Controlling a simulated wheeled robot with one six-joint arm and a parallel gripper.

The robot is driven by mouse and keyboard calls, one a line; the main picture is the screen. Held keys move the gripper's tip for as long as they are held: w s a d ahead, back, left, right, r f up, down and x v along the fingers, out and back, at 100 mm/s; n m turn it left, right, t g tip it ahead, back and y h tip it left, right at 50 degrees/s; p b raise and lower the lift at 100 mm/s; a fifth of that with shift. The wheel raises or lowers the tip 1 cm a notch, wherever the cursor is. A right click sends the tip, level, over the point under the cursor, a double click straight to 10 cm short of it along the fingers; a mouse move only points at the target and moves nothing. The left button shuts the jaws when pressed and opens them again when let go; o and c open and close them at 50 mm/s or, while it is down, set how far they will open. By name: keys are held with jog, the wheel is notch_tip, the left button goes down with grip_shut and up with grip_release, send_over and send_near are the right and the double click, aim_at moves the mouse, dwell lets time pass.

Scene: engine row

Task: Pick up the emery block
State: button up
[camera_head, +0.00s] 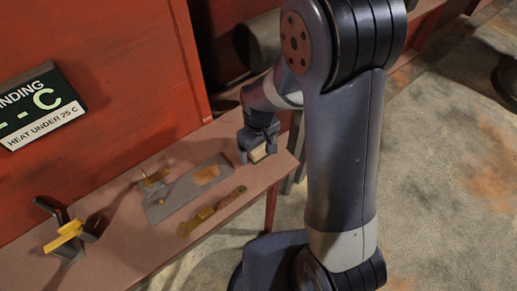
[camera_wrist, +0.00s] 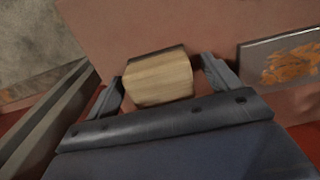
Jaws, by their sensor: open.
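The emery block (camera_wrist: 158,79) is a pale wood-coloured block with a dark strip along its far edge. In the wrist view it lies on the reddish bench top between the two fingers of my gripper (camera_wrist: 163,85). The fingers stand apart, one on each side of it; I cannot tell whether either touches it. In the head view my gripper (camera_head: 257,152) points down near the right end of the bench, and the block (camera_head: 258,153) shows partly between its fingers.
The narrow bench (camera_head: 120,215) runs along a red wall with a sign (camera_head: 40,105). A grey plate with an orange patch (camera_head: 172,203) lies left of my gripper. A yellow-and-brown tool (camera_head: 205,214) lies in front of it. A yellow-handled clamp-like thing (camera_head: 68,235) stands further left.

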jog(key=shift+c, duration=0.6)
jog(key=c, duration=1.1)
notch_tip(320, 180, up, 10)
jog(key=shift+r, duration=0.1)
jog(key=o, duration=0.5)
jog(key=shift+c, duration=1.2)
